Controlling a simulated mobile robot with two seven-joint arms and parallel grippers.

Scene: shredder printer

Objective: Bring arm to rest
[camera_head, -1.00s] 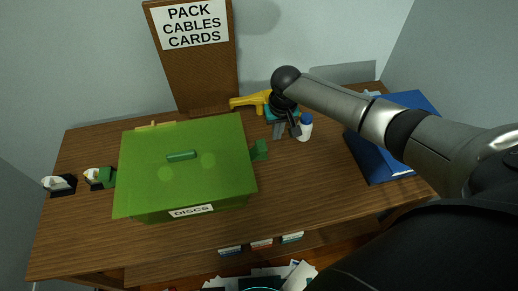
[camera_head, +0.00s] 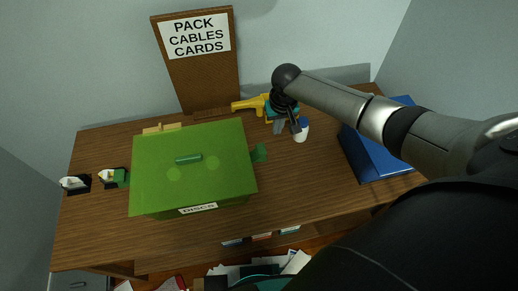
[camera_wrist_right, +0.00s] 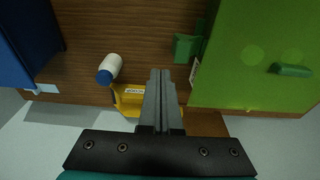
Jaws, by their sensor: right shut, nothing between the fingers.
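My right arm reaches in from the right in the head view, over the right part of the wooden desk (camera_head: 310,185). My right gripper (camera_head: 299,129) is shut and empty, pointing down above the desk beside a white bottle with a blue cap (camera_head: 301,132). In the right wrist view the two fingers of the gripper (camera_wrist_right: 161,73) lie together with nothing between them. The bottle also shows there (camera_wrist_right: 111,68), apart from the fingers. A yellow object (camera_head: 250,103) lies behind the gripper and is partly hidden by it. My left gripper is not in view.
A green lidded box labelled DISCS (camera_head: 215,165) fills the desk's middle. A blue box (camera_head: 372,158) stands at the right, partly under my arm. A brown board reading PACK CABLES CARDS (camera_head: 205,75) stands at the back. Two small dark-and-white items sit at left. Papers lie below the front edge.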

